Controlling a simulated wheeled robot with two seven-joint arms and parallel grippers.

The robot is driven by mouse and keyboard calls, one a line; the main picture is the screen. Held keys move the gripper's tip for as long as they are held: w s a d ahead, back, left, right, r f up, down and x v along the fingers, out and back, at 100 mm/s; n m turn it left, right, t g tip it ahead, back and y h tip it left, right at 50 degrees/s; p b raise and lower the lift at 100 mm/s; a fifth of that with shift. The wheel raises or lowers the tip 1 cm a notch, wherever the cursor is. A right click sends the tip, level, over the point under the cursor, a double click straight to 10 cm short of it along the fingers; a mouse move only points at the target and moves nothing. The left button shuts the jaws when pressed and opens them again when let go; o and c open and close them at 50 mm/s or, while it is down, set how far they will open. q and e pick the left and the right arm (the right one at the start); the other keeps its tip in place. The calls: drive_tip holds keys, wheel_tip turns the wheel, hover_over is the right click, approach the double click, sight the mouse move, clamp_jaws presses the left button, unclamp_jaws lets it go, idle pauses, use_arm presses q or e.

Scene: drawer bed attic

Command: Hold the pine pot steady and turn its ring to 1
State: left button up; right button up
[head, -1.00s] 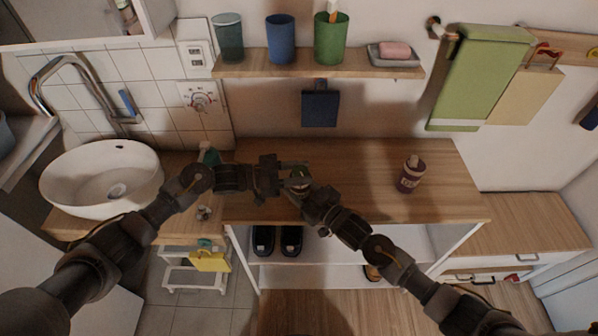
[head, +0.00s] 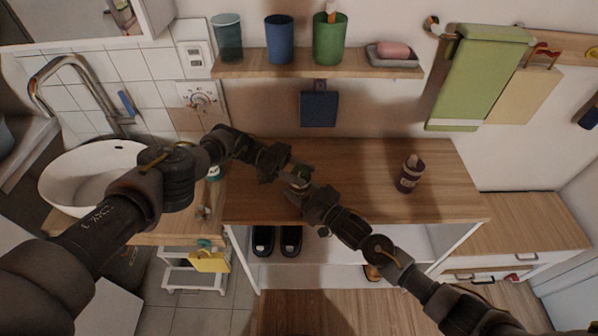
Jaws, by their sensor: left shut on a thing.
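A small pot with a green top and a pale band, which I take for the pine pot (head: 300,180), is at the left-middle of the wooden counter, mostly hidden between my two grippers. My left gripper (head: 292,170) reaches it from the upper left and is shut on it. My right gripper (head: 299,187) comes from the lower right, its fingertips close against the pot. I cannot tell whether those fingers are open or shut. The ring's marks are too small to read.
A purple bottle (head: 408,176) stands on the right of the counter (head: 360,165). A small green and white bottle (head: 214,169) is left, partly behind my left arm. A sink (head: 75,175) lies further left. A shelf (head: 340,68) with cups is above. The counter's middle is clear.

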sight(299, 171)
use_arm(q)
drive_tip(key=shift+a+m+g+y, duration=0.2)
drive_tip(key=shift+m+g+y, duration=0.2)
drive_tip(key=shift+g+y, duration=0.1)
drive_tip(key=o, duration=1)
drive_tip(key=shift+r, duration=0.1)
wheel_tip(299, 171, up, 10)
drive_tip(key=shift+f, duration=0.1)
